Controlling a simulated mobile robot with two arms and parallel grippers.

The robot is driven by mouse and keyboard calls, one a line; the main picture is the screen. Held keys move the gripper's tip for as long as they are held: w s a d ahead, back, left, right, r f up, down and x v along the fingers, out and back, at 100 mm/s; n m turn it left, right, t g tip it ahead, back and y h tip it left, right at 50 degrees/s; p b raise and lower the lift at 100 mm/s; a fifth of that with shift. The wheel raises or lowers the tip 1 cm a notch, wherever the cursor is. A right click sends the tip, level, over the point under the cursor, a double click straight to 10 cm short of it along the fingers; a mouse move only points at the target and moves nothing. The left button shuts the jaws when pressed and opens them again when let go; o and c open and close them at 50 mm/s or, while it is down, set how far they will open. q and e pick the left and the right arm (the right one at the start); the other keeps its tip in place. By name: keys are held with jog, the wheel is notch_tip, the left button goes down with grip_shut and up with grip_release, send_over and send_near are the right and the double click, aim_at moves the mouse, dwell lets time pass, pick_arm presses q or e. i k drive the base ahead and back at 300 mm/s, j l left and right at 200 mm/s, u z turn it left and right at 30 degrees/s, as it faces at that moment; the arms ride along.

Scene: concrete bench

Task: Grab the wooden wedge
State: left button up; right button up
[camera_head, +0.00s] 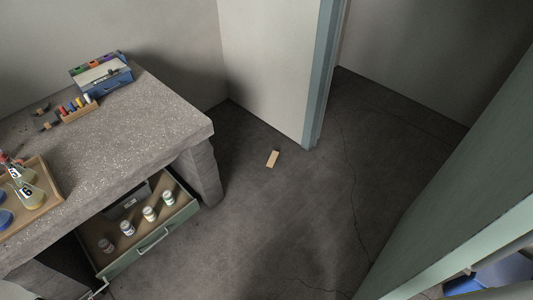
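A small light-tan wooden wedge (272,158) lies on the dark floor near the middle of the view. Neither of my grippers shows in the head view, and nothing is touching the wedge.
A concrete bench (150,112) stands at left with a wooden tray (46,198) of flasks on it. Below, an open green drawer (118,266) with several jars juts out. A green panel (470,200) fills the right. The floor between is clear.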

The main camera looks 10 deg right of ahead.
aim_at(274, 155)
jog(key=i+j+z, duration=0.1)
jog(key=i, duration=0.6)
jog(key=i+j+z, duration=0.15)
jog(key=i, duration=0.55)
